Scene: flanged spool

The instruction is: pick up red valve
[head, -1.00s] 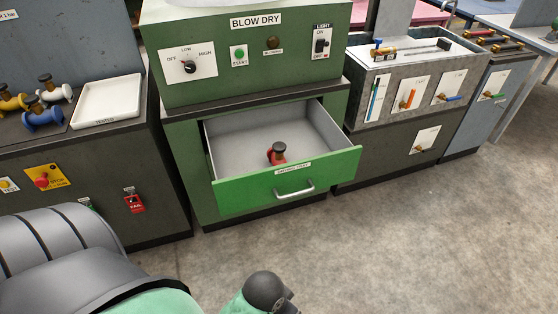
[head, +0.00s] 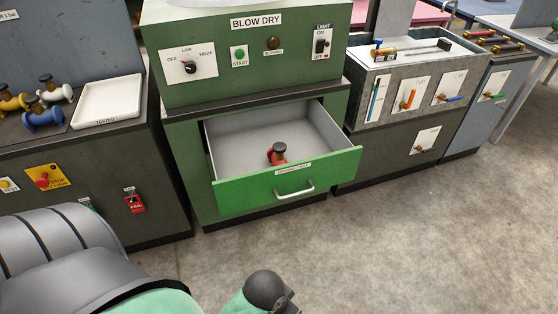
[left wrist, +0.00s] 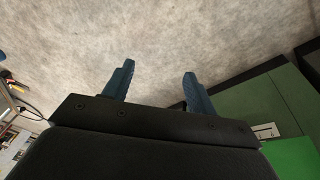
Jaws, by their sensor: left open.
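The red valve (head: 278,155) with a dark cap lies in the open green drawer (head: 290,186) of the blow dry cabinet, near the drawer's front wall. Its lower part is partly hidden by the drawer front. In the left wrist view my left gripper (left wrist: 158,80) shows two blue fingers held apart with nothing between them, over bare floor. The drawer's green front (left wrist: 290,155) shows at the lower right of that view, away from the fingers. The valve is not seen there. Neither gripper's fingers show in the head view.
The blow dry cabinet (head: 200,95) stands above the drawer. A bench at left holds several valves (head: 42,118) and a white tray (head: 107,100). A grey sink unit (head: 405,100) stands at right. The floor (head: 400,250) in front is clear.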

